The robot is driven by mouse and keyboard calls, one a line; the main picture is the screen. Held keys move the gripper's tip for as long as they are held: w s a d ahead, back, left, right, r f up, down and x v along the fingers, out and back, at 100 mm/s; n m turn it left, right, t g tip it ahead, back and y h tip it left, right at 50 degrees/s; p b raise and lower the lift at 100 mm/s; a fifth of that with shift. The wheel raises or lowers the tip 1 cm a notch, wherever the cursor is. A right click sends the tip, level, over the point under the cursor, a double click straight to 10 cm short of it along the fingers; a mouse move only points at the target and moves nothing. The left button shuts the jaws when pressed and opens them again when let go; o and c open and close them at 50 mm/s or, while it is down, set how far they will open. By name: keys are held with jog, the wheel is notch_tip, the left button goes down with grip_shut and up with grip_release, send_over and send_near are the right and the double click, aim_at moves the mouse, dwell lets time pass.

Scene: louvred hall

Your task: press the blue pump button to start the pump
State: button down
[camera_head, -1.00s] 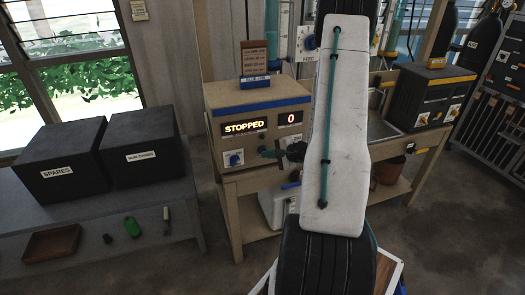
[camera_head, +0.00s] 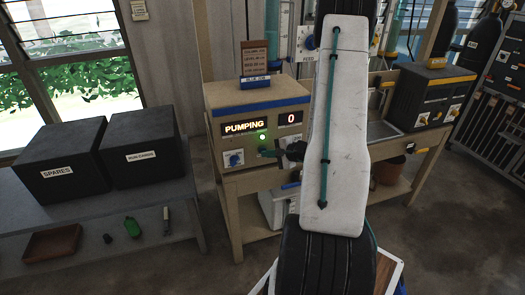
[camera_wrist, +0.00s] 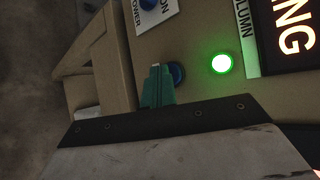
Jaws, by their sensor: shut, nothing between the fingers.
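The tan pump box (camera_head: 222,98) stands on a wooden bench; its display (camera_head: 244,127) reads PUMPING and a second one (camera_head: 291,118) reads 0. A green lamp (camera_head: 262,137) is lit, also in the wrist view (camera_wrist: 221,63). The round blue button (camera_wrist: 177,73) shows in the wrist view, partly covered by my teal fingertips. My gripper (camera_wrist: 156,76) is shut and empty, with its tips at the button; whether they touch it I cannot tell. In the head view my gripper (camera_head: 269,153) is at the box front and the button is hidden.
Black SPARES (camera_head: 60,170) and second (camera_head: 141,154) boxes sit on the left table. My arm hides the bench middle.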

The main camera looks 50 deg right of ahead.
jog(key=shift+s+a, duration=0.1)
jog(key=shift+s, duration=0.1)
jog(key=shift+s+a, duration=0.5)
jog(key=shift+s, duration=0.35)
jog(key=shift+s+a, duration=0.55)
jog(key=shift+s, duration=0.25)
jog(key=shift+s+a, duration=0.5)
jog(key=shift+s, duration=0.35)
